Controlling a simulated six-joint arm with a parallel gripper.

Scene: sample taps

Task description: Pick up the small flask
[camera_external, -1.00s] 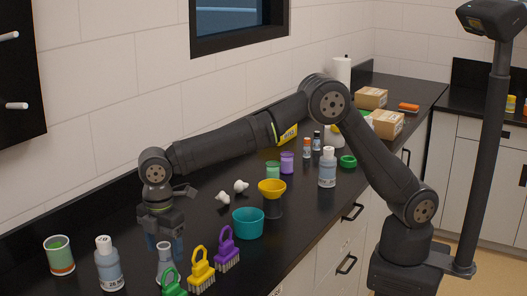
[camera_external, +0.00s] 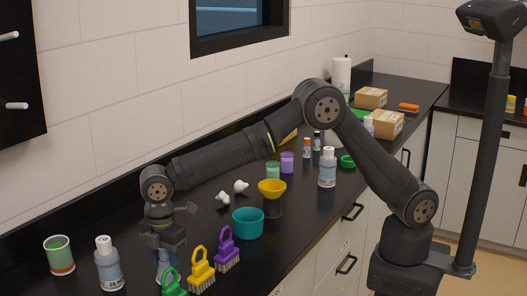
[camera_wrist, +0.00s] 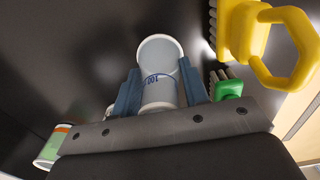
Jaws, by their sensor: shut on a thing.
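The small flask is a pale grey-blue bottle with a "100" marking. In the wrist view the flask (camera_wrist: 160,88) is between the two blue fingers of my gripper (camera_wrist: 159,80), which is shut on it. In the external view my gripper (camera_external: 163,250) is low over the counter, around the flask (camera_external: 163,267). The top of the flask is hidden by the gripper and its base by a green brush, so I cannot tell whether it touches the counter.
A green brush (camera_external: 173,285), a yellow brush (camera_external: 201,273) and a purple brush (camera_external: 227,252) stand close on the right. A larger bottle (camera_external: 108,268) and a green-and-orange cup (camera_external: 60,258) stand left. A teal bowl (camera_external: 248,224) is farther right.

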